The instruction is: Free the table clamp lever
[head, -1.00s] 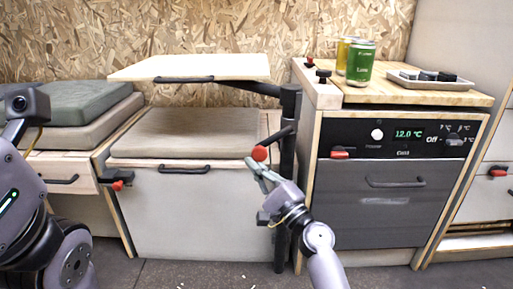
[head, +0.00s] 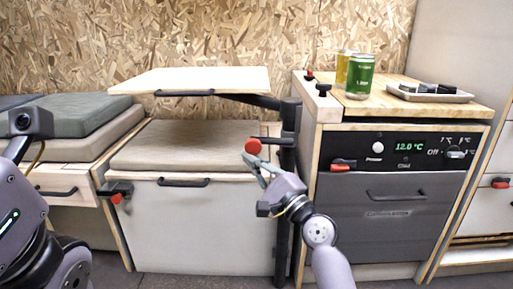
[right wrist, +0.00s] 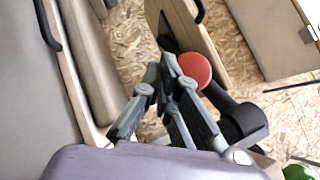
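The table clamp lever (head: 272,141) is a black bar with a red round knob (head: 253,146), on the dark post under the raised tabletop (head: 215,80). It stands out to the left, roughly level. My right gripper (head: 253,160) is just below the knob, its fingers pointing up and left. In the right wrist view the fingertips (right wrist: 162,67) come close together with no object seen between them; the knob (right wrist: 195,70) is beside and behind one finger. They look shut. Whether they touch the knob is hard to tell. My left arm is at the left edge; its gripper is out of view.
A cushioned bench (head: 185,147) lies under the tabletop. The cabinet (head: 385,220) stands right of the post, with cans (head: 360,77) and a tray (head: 430,95) on top. A black and red latch (head: 117,190) is on the left drawer unit.

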